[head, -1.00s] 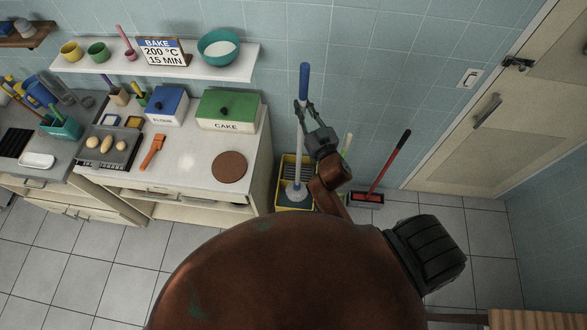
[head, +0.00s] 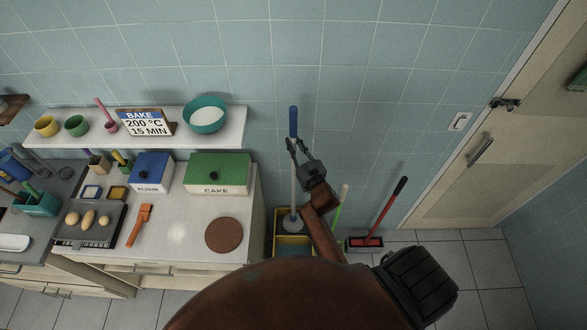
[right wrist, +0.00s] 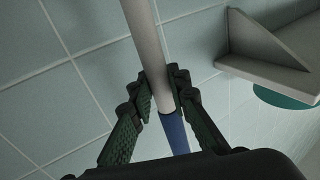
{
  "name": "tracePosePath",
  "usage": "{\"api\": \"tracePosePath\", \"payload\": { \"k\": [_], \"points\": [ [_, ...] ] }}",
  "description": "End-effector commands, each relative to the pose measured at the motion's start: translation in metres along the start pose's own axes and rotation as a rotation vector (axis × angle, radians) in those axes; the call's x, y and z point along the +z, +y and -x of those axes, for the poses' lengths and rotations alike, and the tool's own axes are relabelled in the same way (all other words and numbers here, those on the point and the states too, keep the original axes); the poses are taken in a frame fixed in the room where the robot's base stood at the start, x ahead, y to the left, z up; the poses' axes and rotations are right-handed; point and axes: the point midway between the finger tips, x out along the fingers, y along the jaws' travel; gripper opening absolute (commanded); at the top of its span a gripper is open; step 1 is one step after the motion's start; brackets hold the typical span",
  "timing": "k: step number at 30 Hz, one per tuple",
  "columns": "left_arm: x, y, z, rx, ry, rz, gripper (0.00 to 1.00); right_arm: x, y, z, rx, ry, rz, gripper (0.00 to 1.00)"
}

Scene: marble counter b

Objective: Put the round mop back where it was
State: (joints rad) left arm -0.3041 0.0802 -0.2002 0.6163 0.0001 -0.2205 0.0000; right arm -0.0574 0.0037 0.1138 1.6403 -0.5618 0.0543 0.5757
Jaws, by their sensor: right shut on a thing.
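The round mop has a pale shaft, a blue grip (head: 293,122) at the top and a round grey-white head (head: 292,222). It stands nearly upright, its head over or in a yellow bucket (head: 281,246) with a dark wringer grid, on the floor beside the cabinet; I cannot tell if the head touches. My right gripper (head: 294,146) is shut on the mop's shaft just below the blue grip. In the right wrist view the fingers (right wrist: 161,97) close around the pale shaft (right wrist: 143,30) beside the blue part. My left gripper is not in view.
A door (head: 490,150) is at right.

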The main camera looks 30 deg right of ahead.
Motion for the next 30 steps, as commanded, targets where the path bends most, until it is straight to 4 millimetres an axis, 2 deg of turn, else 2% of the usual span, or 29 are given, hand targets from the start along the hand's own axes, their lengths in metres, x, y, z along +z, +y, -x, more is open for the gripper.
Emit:
{"api": "tracePosePath", "payload": {
  "k": [5, 13, 26, 27, 30],
  "points": [
    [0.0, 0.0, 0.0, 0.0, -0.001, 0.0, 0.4, 0.013, 0.0, 0.001, 0.0, 0.005, 0.0, 0.0],
    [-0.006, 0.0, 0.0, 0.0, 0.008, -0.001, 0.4, 0.048, 0.002, 0.003, 0.002, 0.005, 0.0, 0.0],
    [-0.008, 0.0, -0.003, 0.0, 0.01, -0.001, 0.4, 0.055, 0.002, 0.004, 0.002, 0.006, 0.001, 0.0],
    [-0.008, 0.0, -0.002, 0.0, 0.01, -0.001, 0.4, 0.056, 0.002, 0.005, 0.003, 0.002, 0.0, 0.18],
    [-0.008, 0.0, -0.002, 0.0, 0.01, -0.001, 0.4, 0.056, 0.002, 0.004, 0.003, 0.002, 0.001, 0.25]
  ]
}}
